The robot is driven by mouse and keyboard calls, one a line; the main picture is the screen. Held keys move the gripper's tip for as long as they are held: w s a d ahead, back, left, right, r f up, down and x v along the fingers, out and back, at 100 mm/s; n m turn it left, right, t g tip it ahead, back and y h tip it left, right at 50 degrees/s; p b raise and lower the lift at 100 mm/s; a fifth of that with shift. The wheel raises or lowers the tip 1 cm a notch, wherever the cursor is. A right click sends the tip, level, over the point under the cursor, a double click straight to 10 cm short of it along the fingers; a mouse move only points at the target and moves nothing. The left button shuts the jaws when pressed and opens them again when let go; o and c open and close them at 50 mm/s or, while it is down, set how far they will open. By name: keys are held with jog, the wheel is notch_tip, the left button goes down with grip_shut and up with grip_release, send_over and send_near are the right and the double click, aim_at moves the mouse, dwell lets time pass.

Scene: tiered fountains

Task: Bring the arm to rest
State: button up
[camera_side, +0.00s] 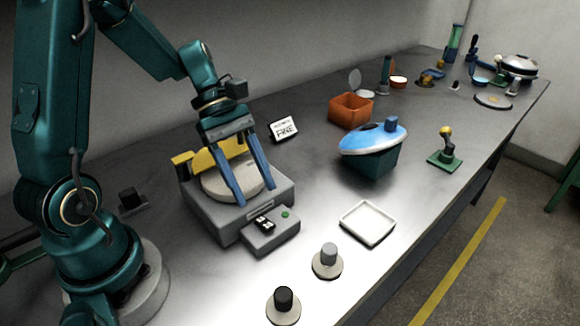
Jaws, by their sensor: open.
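My gripper (253,198) is open, with its two long blue fingers pointing down. In this view the fingers overlap the round pale plate (213,184) on top of a grey box-shaped device (213,222). I see nothing between the fingers. Whether the fingertips touch the plate or hover above it, I cannot tell. A yellow part (222,149) stands behind the plate, partly hidden by my gripper. A small control box with a black switch and a green button (285,214) sits at the front of the device.
A white tray (367,224), a grey-knobbed disc (327,262) and a black-knobbed disc (283,306) lie in front. A dark green bin with a blue lid (372,150), an orange box (351,111) and a small sign (284,129) stand behind. A green-based joystick (445,153) is right.

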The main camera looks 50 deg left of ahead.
jog(key=s+d+r+m+t+y, duration=0.1)
jog(key=s+r+m+t+y, duration=0.4)
jog(key=m, duration=1.2)
jog(key=s+r+y, duration=0.2)
jog(key=s, duration=0.1)
jog(key=shift+r, duration=0.2)
